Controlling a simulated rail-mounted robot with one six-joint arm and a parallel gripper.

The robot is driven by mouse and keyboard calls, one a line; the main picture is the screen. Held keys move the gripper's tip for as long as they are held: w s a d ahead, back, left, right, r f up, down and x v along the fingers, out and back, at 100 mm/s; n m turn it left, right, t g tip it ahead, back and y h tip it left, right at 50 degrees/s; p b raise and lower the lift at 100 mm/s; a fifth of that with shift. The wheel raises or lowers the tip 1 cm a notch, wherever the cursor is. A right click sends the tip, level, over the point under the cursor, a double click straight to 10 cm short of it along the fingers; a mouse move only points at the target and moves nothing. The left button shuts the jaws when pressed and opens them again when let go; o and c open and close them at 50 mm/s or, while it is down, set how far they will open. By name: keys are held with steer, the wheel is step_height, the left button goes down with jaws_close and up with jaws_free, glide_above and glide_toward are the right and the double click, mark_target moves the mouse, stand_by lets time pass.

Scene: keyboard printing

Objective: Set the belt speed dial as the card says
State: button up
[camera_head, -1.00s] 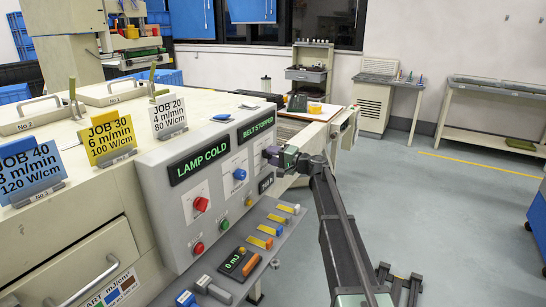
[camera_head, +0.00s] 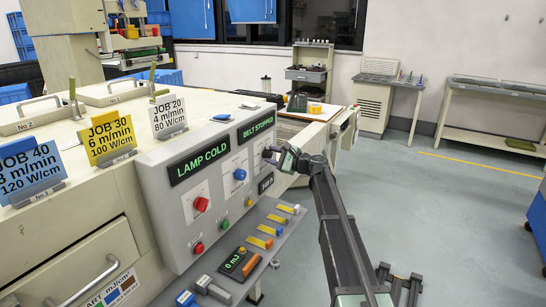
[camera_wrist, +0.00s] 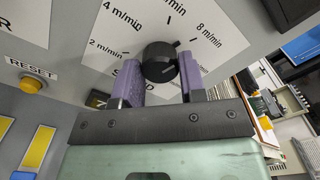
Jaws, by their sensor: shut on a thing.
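The black belt speed dial (camera_wrist: 158,62) shows in the wrist view on a white scale plate (camera_wrist: 216,53) marked 2, 4 and 8 m/min; another label is cut off at the top. My gripper (camera_wrist: 162,72) has its purple fingers on both sides of the dial, shut on it. I cannot tell which mark the dial points to. In the head view my gripper (camera_head: 270,154) is at the panel's right end and hides most of the dial. Three cards stand left: blue JOB 40, 8 m/min (camera_head: 30,170); yellow JOB 30, 6 m/min (camera_head: 109,139); white JOB 20, 4 m/min (camera_head: 169,116).
A red knob (camera_head: 201,204) and a blue knob (camera_head: 240,174) sit left of my gripper. A yellow RESET button (camera_wrist: 31,84) is beside it in the wrist view. Open floor lies to the right.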

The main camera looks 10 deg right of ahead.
steer(key=shift+m, duration=1.1)
steer(key=o, duration=0.9)
steer(key=shift+o, duration=0.2)
steer(key=v, duration=1.1)
